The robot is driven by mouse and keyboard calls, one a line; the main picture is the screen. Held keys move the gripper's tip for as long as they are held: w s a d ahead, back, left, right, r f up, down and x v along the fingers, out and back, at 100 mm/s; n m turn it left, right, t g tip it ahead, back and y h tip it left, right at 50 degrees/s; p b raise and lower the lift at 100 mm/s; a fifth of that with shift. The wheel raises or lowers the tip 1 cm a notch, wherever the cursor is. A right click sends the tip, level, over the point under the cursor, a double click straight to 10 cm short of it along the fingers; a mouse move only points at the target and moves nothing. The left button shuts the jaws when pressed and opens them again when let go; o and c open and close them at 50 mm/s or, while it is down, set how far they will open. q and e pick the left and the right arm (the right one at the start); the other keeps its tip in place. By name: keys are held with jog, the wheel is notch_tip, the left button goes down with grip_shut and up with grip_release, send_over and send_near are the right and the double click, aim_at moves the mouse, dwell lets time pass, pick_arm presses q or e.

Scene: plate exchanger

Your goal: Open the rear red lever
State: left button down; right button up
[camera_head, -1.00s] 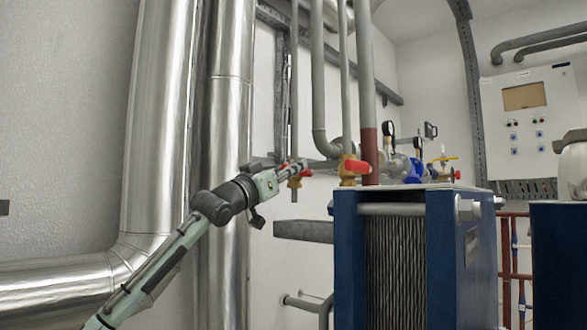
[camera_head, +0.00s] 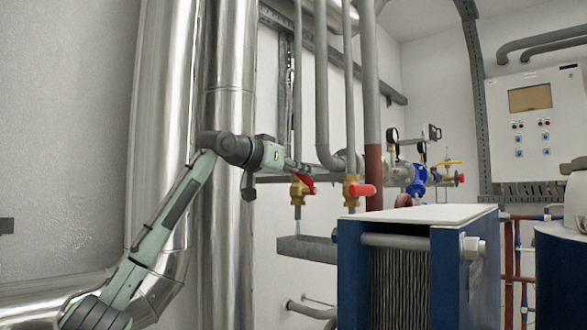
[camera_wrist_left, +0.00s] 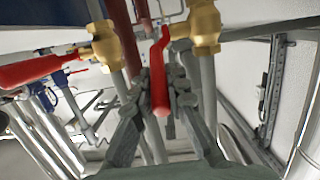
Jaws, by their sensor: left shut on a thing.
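The rear red lever (camera_head: 307,183) sits on a brass valve (camera_head: 299,192) on the left one of two thin vertical pipes. In the left wrist view the red lever (camera_wrist_left: 159,70) runs between the fingers of my left gripper (camera_wrist_left: 160,85), which is shut on it. Its brass valve (camera_wrist_left: 205,26) is just right of the fingers. In the head view my left gripper (camera_head: 299,167) reaches the lever from the upper left; its fingertips are small and hard to make out. My right gripper is in neither view.
A second brass valve with a red lever (camera_head: 363,190) stands close to the right; this lever also shows in the left wrist view (camera_wrist_left: 30,70). The blue plate exchanger (camera_head: 453,265) is in front at right. Large shiny pipes (camera_head: 230,120) stand behind my left arm.

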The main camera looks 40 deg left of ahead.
pick_arm(q)
jog(key=shift+w+d+r+g, duration=0.1)
jog(key=shift+w+r+g, duration=0.15)
jog(key=shift+r+g, duration=0.25)
jog(key=shift+w+d+r+g, duration=0.1)
jog(key=shift+w+r+g, duration=0.1)
jog(key=shift+r+g, duration=0.25)
jog(key=shift+w+r+g, duration=0.1)
jog(key=shift+w+g, duration=0.15)
jog(key=shift+g, duration=0.3)
jog(key=shift+w+r+g, duration=0.3)
jog(key=shift+w+g, duration=0.3)
jog(key=shift+g, duration=0.4)
jog(key=shift+w+r+g, duration=0.3)
jog(key=shift+w+g, duration=0.3)
jog(key=shift+g, duration=0.3)
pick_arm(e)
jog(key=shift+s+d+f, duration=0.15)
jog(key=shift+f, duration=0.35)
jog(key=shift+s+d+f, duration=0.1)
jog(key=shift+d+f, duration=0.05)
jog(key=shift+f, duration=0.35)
pick_arm(q)
jog(key=shift+w+y, duration=0.2)
jog(key=shift+y, duration=0.1)
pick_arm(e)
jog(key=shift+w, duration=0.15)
